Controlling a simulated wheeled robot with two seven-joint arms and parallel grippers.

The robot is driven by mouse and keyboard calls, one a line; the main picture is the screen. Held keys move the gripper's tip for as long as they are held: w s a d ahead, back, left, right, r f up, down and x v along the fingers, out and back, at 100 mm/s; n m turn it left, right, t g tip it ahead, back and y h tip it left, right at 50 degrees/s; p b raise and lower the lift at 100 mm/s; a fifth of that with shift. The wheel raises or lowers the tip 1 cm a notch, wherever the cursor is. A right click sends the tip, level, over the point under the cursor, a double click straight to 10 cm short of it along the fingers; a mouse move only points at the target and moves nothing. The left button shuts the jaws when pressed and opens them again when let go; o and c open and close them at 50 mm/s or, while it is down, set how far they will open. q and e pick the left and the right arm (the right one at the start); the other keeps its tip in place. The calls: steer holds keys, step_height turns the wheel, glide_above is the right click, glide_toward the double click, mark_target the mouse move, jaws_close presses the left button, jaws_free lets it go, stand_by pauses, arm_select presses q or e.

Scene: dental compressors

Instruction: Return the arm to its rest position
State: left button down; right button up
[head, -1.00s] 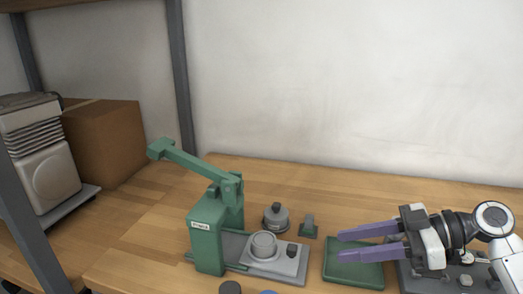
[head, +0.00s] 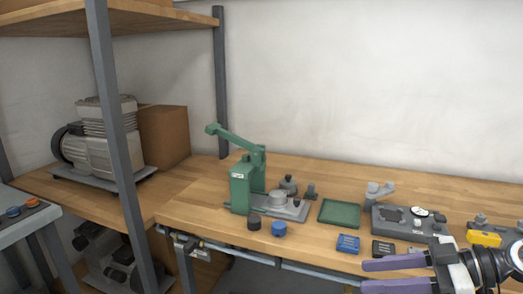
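My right gripper (head: 395,275) shows at the lower right of the head view, in front of the table's front edge. Its two purple fingers point left and are spread apart with nothing between them. A green press-like device (head: 241,186) with a raised lever arm stands on the wooden table (head: 330,172), left of the gripper. My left gripper does not show.
A green tray (head: 339,213), a blue block (head: 348,243), a dark block (head: 383,248) and a grey fixture plate (head: 407,222) are on the table near the gripper. A yellow piece (head: 484,238) lies at right. A compressor (head: 100,140) sits on the left shelf behind a grey post (head: 106,100).

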steer(key=s+a+f+m+t+h, duration=0.1)
steer(key=s+f+m+h, duration=0.2)
steer(key=f, duration=0.8)
steer(key=a+f+m+h, duration=0.15)
steer(key=f+m, duration=0.25)
steer(key=f, duration=0.8)
steer(key=s+a+f+m+t+h, duration=0.1)
steer(key=s+f+m+h, duration=0.1)
steer(key=s+f, duration=0.3)
steer(key=s+a+f+m+t+h, duration=0.1)
steer(key=s+f, duration=0.4)
steer(key=s, duration=0.7)
steer(key=shift+a+f+m+t+h, duration=0.2)
steer(key=shift+a+m+t+h, duration=0.1)
steer(key=shift+a+m+h, duration=0.7)
steer(key=shift+d, duration=0.2)
